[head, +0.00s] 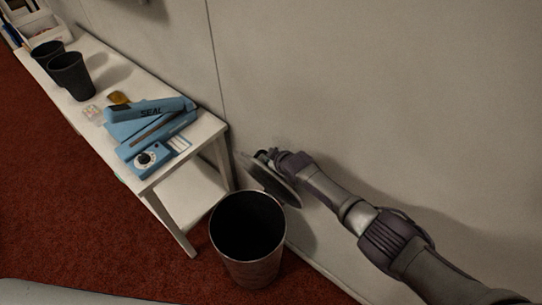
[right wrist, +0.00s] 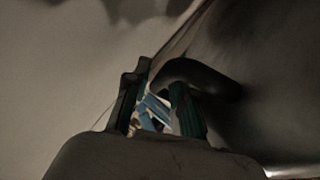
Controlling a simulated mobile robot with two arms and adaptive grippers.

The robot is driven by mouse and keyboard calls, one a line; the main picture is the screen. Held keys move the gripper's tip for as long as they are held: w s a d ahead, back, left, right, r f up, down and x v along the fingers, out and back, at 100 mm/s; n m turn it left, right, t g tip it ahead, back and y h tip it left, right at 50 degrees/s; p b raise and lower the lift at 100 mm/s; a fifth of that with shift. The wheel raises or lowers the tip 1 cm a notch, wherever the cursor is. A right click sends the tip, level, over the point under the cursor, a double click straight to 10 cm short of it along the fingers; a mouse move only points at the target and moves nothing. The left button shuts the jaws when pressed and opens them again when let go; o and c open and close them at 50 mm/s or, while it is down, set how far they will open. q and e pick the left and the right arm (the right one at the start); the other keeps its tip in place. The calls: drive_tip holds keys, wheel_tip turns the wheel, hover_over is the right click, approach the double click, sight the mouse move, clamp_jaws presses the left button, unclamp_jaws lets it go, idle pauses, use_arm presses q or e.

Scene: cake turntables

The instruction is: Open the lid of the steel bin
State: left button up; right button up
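The steel bin (head: 262,272) stands on the red carpet beside the wall, its dark mouth uncovered in the head view. Its round lid (head: 270,183) is tilted steeply up at the wall side of the bin. My right gripper (head: 266,156) is at the upper part of the lid, on its wall side. In the right wrist view the right gripper (right wrist: 157,108) has its fingers apart, with a visible gap between them. A dark curved handle (right wrist: 200,76) reaches from the lid (right wrist: 268,85) close to one finger; I cannot tell whether they touch. My left gripper is not in view.
A white table (head: 207,128) stands left of the bin along the wall, holding a blue sealer (head: 150,112) and black cups (head: 70,76). The wall (head: 380,80) is close behind the lid and my right arm. Carpet (head: 60,200) is clear at the left.

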wheel_tip(320, 180, up, 8)
hover_over(272, 174)
drive_tip(key=d, duration=0.4)
drive_tip(key=shift+w+a+f, duration=0.1)
drive_tip(key=shift+w+f, duration=0.1)
drive_tip(key=shift+w, duration=0.15)
drive_tip(key=shift+s, duration=0.1)
